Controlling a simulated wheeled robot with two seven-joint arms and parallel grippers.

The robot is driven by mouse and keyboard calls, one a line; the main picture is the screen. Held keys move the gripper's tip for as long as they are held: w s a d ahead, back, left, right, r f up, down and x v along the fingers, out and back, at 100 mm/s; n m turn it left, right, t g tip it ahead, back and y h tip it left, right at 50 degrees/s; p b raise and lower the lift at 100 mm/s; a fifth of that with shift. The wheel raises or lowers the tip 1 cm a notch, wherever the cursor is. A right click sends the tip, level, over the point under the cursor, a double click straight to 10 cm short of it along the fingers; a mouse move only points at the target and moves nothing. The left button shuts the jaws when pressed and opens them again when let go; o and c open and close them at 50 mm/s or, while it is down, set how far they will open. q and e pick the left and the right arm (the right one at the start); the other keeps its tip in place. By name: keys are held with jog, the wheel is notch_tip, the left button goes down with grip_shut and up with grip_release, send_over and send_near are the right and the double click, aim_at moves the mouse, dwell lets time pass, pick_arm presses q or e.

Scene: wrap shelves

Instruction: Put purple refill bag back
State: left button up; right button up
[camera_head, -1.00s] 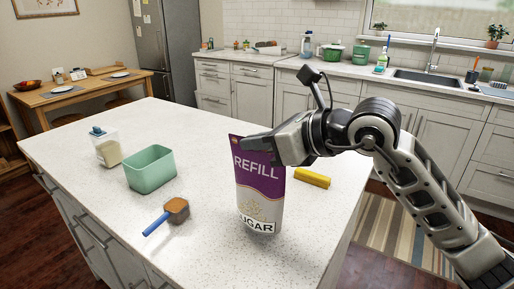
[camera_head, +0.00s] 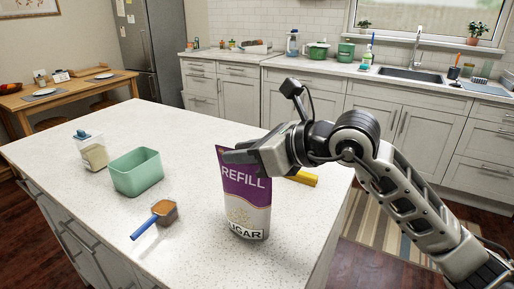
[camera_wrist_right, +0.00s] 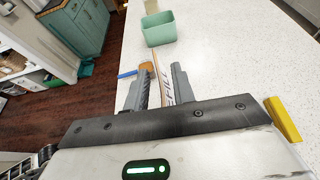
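The purple and white refill bag (camera_head: 245,195), marked REFILL and SUGAR, is upright over the near right part of the white island counter (camera_head: 190,250). I cannot tell whether its base touches the counter. My right gripper (camera_head: 232,156) reaches in from the right at the bag's upper part. In the right wrist view the fingers (camera_wrist_right: 160,92) lie on either side of the bag (camera_wrist_right: 158,75), which is seen edge-on, and are closed on it. My left gripper is not in view.
The counter's front left is clear.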

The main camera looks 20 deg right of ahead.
jog(key=shift+s+d+r, duration=0.15)
jog(key=shift+s+d, duration=0.1)
jog(key=shift+d, duration=0.1)
pick_arm(q)
jog(key=b, duration=0.2)
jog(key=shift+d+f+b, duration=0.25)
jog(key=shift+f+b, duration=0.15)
pick_arm(e)
jog(key=v, duration=1.1)
jog(key=shift+s+r, duration=0.1)
jog(key=shift+s, duration=0.05)
